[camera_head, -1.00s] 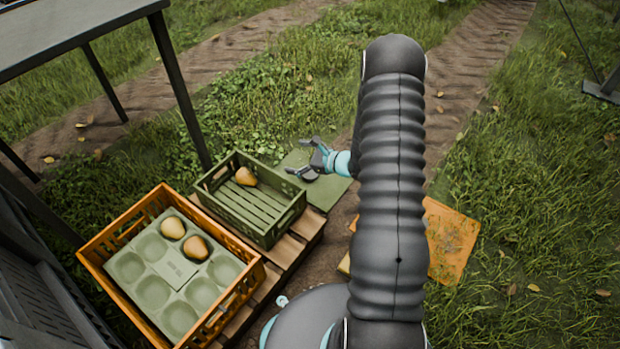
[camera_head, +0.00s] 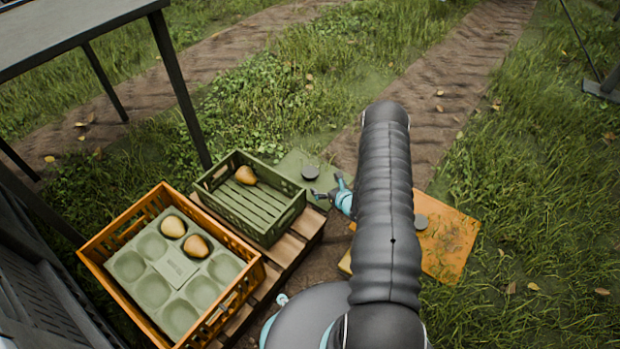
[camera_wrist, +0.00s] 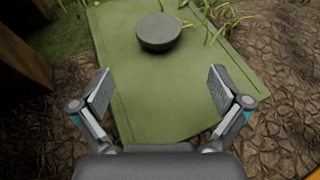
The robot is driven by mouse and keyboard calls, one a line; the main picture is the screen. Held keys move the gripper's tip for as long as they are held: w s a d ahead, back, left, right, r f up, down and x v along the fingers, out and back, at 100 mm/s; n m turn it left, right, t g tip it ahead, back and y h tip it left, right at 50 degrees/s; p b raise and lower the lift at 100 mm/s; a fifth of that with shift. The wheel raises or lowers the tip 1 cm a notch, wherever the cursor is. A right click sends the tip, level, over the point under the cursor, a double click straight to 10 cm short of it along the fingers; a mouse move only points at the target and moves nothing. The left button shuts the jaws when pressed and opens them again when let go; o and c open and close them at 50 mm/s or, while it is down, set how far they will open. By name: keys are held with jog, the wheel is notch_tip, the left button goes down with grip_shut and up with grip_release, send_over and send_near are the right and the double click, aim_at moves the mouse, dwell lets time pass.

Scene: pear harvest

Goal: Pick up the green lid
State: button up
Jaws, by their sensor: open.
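The green lid (camera_head: 290,165) lies flat on the ground beyond the green crate, with a round dark knob (camera_head: 310,172) on top. In the wrist view the lid (camera_wrist: 150,95) fills the middle, and its knob (camera_wrist: 159,31) is near the top of the picture. My gripper (camera_head: 325,192) is at the lid's near right edge in the head view. In the wrist view my gripper (camera_wrist: 160,88) is open, its fingers apart on either side over the lid, with nothing between them. The knob lies ahead of the fingertips. My arm hides part of the ground in the head view.
A green crate (camera_head: 270,237) holding one pear (camera_head: 245,175) stands on a wooden pallet (camera_head: 292,247). Beside it is an orange crate (camera_head: 103,240) with a tray and two pears. An orange lid (camera_head: 455,240) with a dark knob lies to the right. A table stands at upper left.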

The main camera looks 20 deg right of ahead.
aim_at(314, 176)
jog(key=x, duration=0.4)
jog(key=shift+r+b+x, duration=0.2)
jog(key=shift+b+x, duration=0.15)
jog(key=shift+x, duration=1.1)
jog(key=shift+r+b+x, duration=0.15)
jog(key=shift+b+x, duration=0.15)
jog(key=shift+x, duration=1.2)
jog(key=shift+a, duration=0.1)
jog(key=c, duration=1.3)
